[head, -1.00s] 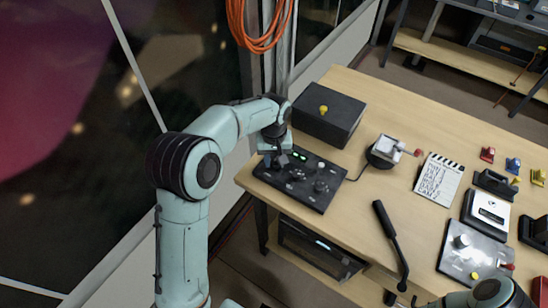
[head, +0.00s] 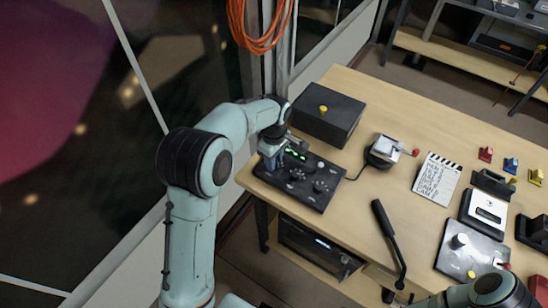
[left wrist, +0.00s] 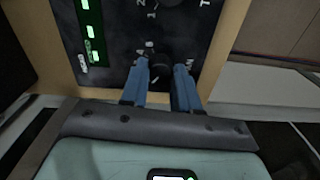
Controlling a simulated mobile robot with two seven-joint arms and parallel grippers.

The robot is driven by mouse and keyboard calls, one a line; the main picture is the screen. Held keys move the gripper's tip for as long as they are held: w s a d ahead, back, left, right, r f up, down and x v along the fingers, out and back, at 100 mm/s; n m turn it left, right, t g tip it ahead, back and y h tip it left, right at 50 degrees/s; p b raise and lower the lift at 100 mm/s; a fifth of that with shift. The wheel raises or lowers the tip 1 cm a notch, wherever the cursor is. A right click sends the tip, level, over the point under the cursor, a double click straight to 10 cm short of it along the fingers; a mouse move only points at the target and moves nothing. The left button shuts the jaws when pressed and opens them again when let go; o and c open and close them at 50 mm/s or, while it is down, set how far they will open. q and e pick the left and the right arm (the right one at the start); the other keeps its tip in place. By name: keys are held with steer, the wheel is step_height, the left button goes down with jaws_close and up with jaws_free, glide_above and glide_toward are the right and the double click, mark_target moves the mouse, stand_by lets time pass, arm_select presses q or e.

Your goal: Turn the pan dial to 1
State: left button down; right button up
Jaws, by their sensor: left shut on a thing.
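The black control panel (head: 322,198) with several dials and green lights sits at the table's near left corner. My left gripper (head: 271,166) reaches down onto its left end. In the left wrist view, the left gripper's blue fingers (left wrist: 161,68) straddle a dark dial (left wrist: 157,58) and are shut on it. A letter N shows beside the right finger, so this seems to be the pan dial. A pale mark shows at the dial's top. Fingers hide part of the label and scale. A second knob (left wrist: 178,3) shows at the top edge, near digits 1 and 2.
A black box (head: 328,120) with a yellow knob stands behind the panel. A small cabled device (head: 384,150) and a clapperboard (head: 438,179) lie to the right. Part of my right arm (head: 490,290) shows at lower right.

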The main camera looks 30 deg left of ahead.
arm_select(q)
steer(key=shift+n, duration=0.7)
arm_select(e)
steer(key=shift+w+r, duration=0.1)
arm_select(q)
steer(key=c, duration=0.8)
jaws_free()
step_height(320, 180, up, 13)
steer(key=shift+r+p, duration=0.2)
steer(key=shift+p, duration=0.6)
arm_select(e)
steer(key=shift+w+r, duration=0.95)
steer(key=shift+r, duration=0.05)
arm_select(q)
steer(key=shift+f, duration=0.1)
arm_select(e)
steer(key=shift+s, duration=0.1)
